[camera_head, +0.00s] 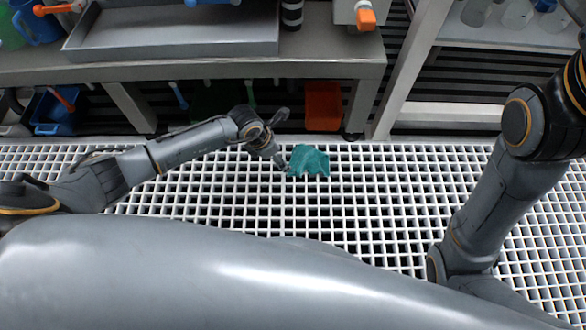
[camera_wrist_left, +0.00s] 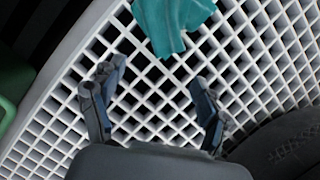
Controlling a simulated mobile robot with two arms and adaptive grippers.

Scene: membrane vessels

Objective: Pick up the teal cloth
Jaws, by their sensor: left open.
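The teal cloth (camera_head: 309,161) lies crumpled on the white grating floor, near the middle of the head view. It also shows at the top of the left wrist view (camera_wrist_left: 172,20), partly cut off by the frame edge. My left gripper (camera_head: 286,170) is close to the cloth's left side in the head view. In the left wrist view my left gripper (camera_wrist_left: 158,95) is open with its fingers spread. Only grating shows between its fingertips, and the cloth lies just beyond them. My right arm comes in at the right, but its gripper is out of view.
A grey workbench (camera_head: 200,68) with a metal tray (camera_head: 170,45) stands behind the cloth. An orange-red bin (camera_head: 323,106) is under the bench, just behind the cloth. A blue bin (camera_head: 55,112) is at the left. The grating (camera_head: 350,215) around the cloth is clear.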

